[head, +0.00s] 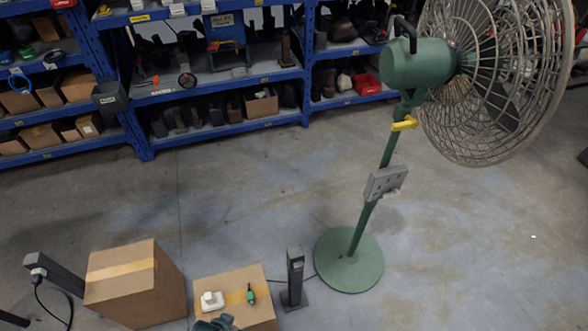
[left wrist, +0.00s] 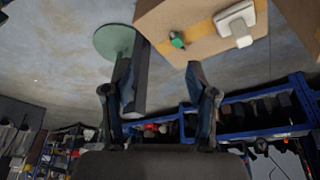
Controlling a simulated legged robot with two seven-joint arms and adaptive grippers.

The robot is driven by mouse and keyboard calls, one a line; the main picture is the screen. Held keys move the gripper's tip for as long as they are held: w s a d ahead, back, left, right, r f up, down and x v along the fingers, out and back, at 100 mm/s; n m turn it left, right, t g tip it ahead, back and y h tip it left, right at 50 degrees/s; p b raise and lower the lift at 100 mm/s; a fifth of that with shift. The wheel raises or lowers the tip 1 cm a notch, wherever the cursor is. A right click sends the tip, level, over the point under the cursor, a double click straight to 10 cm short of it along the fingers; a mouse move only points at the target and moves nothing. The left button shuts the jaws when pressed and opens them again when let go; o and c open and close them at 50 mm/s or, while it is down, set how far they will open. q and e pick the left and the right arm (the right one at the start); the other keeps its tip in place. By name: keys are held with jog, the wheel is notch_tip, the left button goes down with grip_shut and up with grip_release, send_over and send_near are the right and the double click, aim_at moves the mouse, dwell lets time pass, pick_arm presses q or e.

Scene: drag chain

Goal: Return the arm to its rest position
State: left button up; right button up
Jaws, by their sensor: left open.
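My left gripper (head: 215,324) shows at the bottom edge of the head view, just in front of the smaller cardboard box (head: 262,309). In the left wrist view my left gripper (left wrist: 159,70) has its two fingers spread, with nothing between them. A white adapter (head: 212,301) and a small green object (head: 250,294) lie on top of the box, and both show beyond the fingers in the left wrist view, the adapter (left wrist: 236,22) and the green object (left wrist: 177,40). My right gripper is not in view.
A green pedestal fan (head: 349,260) with a grey socket box (head: 385,182) stands right of centre. A short dark post (head: 295,275) stands beside the smaller box. A larger box (head: 136,290) and a dark post with a plugged cable (head: 52,272) are at left. Blue shelves (head: 220,128) line the back. Mid-floor is clear.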

pick_arm(q)
jog(key=s+a+n+y, duration=0.1)
jog(key=s+a+n, duration=0.2)
jog(key=s+a, duration=0.1)
jog(key=s+d+x, duration=0.2)
jog(key=x, duration=1)
jog(key=s+f+g, duration=0.1)
jog(key=s+f, duration=0.2)
jog(key=f, duration=0.6)
jog(key=s+f+m, duration=0.1)
jog(key=s+f, duration=0.2)
jog(key=f, duration=0.7)
jog(key=shift+s+a+g, duration=0.2)
jog(key=shift+s+g, duration=0.1)
jog(key=shift+g, duration=0.1)
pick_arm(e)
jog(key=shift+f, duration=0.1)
pick_arm(q)
jog(key=shift+a+f, duration=0.2)
jog(key=shift+a, duration=0.1)
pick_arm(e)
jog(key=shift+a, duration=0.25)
pick_arm(q)
jog(key=shift+d, duration=0.1)
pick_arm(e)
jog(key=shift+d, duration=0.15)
